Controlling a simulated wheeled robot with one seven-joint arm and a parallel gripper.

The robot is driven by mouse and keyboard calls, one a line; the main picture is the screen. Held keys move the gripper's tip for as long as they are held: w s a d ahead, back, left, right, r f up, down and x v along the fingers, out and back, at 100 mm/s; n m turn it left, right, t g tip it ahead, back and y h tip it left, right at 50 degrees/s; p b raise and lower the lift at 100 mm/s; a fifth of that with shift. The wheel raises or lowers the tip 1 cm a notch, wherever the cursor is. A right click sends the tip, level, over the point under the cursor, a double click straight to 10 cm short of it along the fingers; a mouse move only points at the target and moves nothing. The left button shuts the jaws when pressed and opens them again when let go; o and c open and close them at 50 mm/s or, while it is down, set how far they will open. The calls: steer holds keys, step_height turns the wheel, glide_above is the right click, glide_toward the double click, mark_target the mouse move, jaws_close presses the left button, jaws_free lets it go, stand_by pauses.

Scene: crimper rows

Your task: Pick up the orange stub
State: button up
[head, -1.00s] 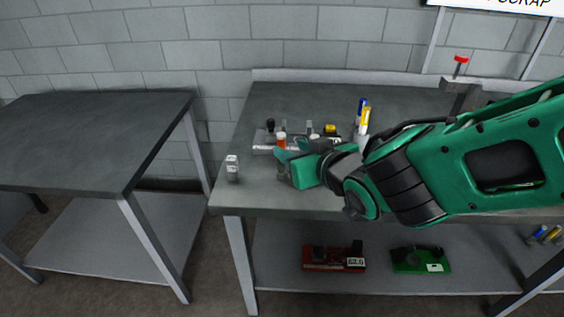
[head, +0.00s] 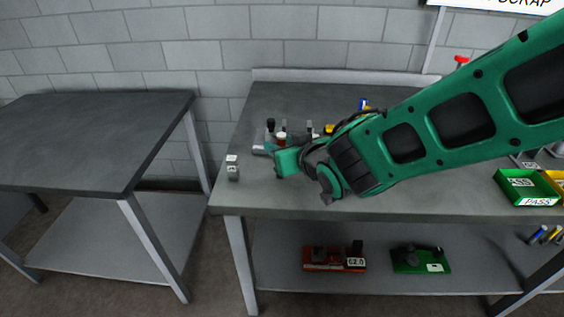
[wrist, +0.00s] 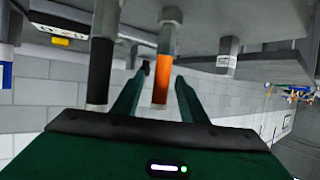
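The orange stub (wrist: 162,78) stands in a grey holder, with a pale tip at its free end. In the wrist view it lies between the two green fingers of my gripper (wrist: 161,80), with a gap visible on each side. The fingers are open and not closed on it. In the head view only the upper part of the orange stub (head: 281,138) shows behind my gripper (head: 279,156); its lower part is hidden.
A black stub (wrist: 100,70) stands close beside one finger; it also shows in the head view (head: 270,126). A small grey block (head: 232,168) stands near the table's left edge. A green PASS tray (head: 527,187) is at the right.

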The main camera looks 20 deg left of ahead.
jaws_close()
steer(key=shift+r, duration=0.1)
